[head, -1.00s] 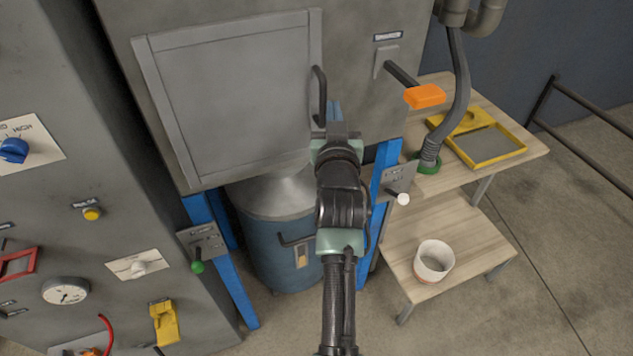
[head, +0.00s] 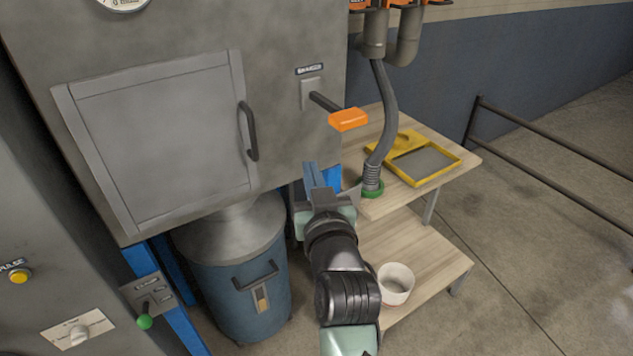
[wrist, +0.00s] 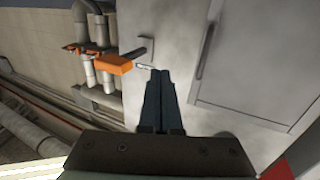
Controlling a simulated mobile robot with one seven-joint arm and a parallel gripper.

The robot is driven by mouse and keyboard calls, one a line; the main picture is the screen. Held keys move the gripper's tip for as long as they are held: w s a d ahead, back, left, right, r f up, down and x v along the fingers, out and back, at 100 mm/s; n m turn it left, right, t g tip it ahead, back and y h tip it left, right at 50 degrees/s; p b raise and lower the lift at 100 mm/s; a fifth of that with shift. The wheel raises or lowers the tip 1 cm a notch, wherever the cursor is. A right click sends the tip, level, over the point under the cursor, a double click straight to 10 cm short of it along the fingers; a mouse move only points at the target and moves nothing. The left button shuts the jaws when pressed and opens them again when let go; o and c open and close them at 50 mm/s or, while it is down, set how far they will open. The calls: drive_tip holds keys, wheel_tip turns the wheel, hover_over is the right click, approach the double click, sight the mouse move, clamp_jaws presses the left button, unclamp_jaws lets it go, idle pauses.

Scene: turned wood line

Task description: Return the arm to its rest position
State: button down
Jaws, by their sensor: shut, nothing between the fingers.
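My gripper (head: 314,176) is in the lower middle of the head view, in front of the grey cabinet (head: 285,95) and right of its door handle. In the wrist view its two dark fingers (wrist: 161,88) lie side by side, shut with nothing between them. The fingers point toward the cabinet face. They look apart from the orange-handled lever (head: 348,119), which sits above and to the right in the head view. The lever also shows in the wrist view (wrist: 115,66), left of the fingers.
The cabinet door (head: 160,140) is closed. A blue drum (head: 240,290) stands below it. A wooden two-level table (head: 425,250) at right carries a yellow tray (head: 447,171) and a white bucket (head: 396,285). A grey hose (head: 386,120) reaches the table. Open floor lies beyond, before a railing (head: 560,180).

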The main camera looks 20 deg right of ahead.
drive_tip(key=s+a+r+n+t, duration=0.1)
drive_tip(key=a+r+t, duration=0.15)
drive_tip(key=r, duration=0.45)
drive_tip(key=s+a+r+t+y, duration=0.1)
drive_tip(key=s+a+r, duration=0.15)
drive_tip(key=r, duration=0.35)
drive_tip(key=s+a+r+n+t, duration=0.1)
drive_tip(key=a+r, duration=0.3)
drive_tip(key=r, duration=0.3)
drive_tip(key=s+a+r+t+y, duration=0.1)
drive_tip(key=s+a+r+t, duration=0.1)
drive_tip(key=s+a+r, duration=0.2)
drive_tip(key=s+a+r+t+y, duration=0.1)
drive_tip(key=s+a+r+t, duration=0.2)
drive_tip(key=s+r, duration=0.6)
wheel_tip(320, 180, up, 4)
drive_tip(key=shift+s+a+r, duration=0.1)
drive_tip(key=shift+s+a, duration=0.25)
drive_tip(key=shift+s, duration=0.05)
drive_tip(key=shift+t, duration=0.25)
